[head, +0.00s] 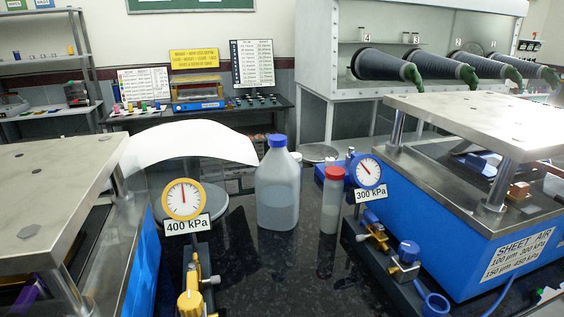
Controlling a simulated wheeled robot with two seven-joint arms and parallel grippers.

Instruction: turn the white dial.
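Two round gauges with white faces and thin pointers stand on the dark bench. One has a yellow rim (184,199) and a 400 kPa tag (188,224); its pointer stands nearly upright. The other has a blue rim (366,171) and a 300 kPa tag (371,193); its pointer leans to the upper left. A yellow knob (190,302) sits below the left gauge, and a blue knob (408,251) sits below the right gauge. I cannot tell which part is the white dial; no white knob is clear. Neither of my grippers is in view.
Blue presses with steel top plates stand at left (60,190) and right (490,120). A blue-capped bottle (278,190) and a red-capped bottle (332,205) stand between the gauges. A white curved sheet-like shape (190,142) lies behind the left gauge. The front middle bench is clear.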

